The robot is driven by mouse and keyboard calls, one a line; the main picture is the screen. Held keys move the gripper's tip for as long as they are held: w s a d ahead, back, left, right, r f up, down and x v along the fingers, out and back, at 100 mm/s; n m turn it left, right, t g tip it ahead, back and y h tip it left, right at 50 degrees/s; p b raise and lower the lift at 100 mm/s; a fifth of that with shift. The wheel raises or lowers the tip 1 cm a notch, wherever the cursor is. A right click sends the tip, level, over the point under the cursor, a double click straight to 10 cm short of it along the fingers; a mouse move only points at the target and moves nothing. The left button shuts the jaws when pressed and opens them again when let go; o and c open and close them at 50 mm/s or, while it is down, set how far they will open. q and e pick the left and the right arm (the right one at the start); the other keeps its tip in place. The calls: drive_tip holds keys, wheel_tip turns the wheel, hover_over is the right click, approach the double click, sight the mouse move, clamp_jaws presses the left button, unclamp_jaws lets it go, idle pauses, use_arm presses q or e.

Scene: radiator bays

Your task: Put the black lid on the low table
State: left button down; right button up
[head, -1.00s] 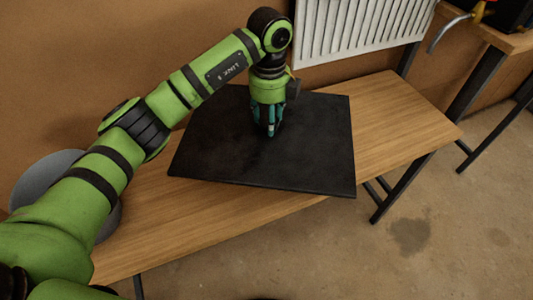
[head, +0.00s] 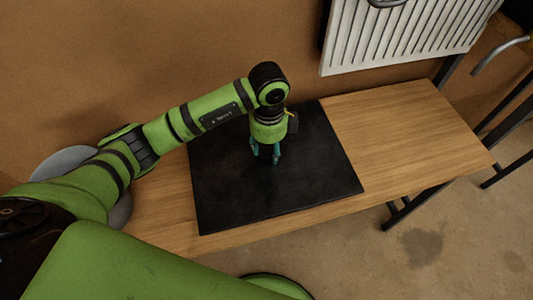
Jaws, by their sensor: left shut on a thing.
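The black lid (head: 300,182) is a flat, dark rectangular slab over the left and middle part of the low table (head: 410,135), which has a wooden top and black legs. My left gripper (head: 265,156) points down at the middle of the lid, shut on it; the part it grips is dark and hard to make out. The lid looks level and close to the tabletop, but I cannot tell whether it touches. My right gripper is not in view.
A white ribbed radiator (head: 405,35) hangs over the table's far side. A grey round object (head: 65,165) is at the left end, partly behind my arm. The table's right part is bare. Concrete floor (head: 430,245) is open in front.

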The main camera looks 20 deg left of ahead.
sight(267, 161)
use_arm(q)
drive_tip(key=shift+s+a+f, duration=0.15)
drive_tip(key=shift+s+f, duration=0.1)
drive_tip(key=shift+s, duration=0.25)
wheel_tip(267, 161, down, 3)
drive_tip(key=shift+w+f+p, duration=0.1)
drive_tip(key=shift+f+p, duration=0.05)
drive_tip(key=shift+p, duration=0.5)
drive_tip(key=shift+f, duration=0.5)
drive_tip(key=c, duration=0.6)
unclamp_jaws()
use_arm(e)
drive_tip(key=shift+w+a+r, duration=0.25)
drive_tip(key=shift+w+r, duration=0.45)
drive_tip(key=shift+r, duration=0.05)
use_arm(q)
drive_tip(key=shift+r, duration=0.15)
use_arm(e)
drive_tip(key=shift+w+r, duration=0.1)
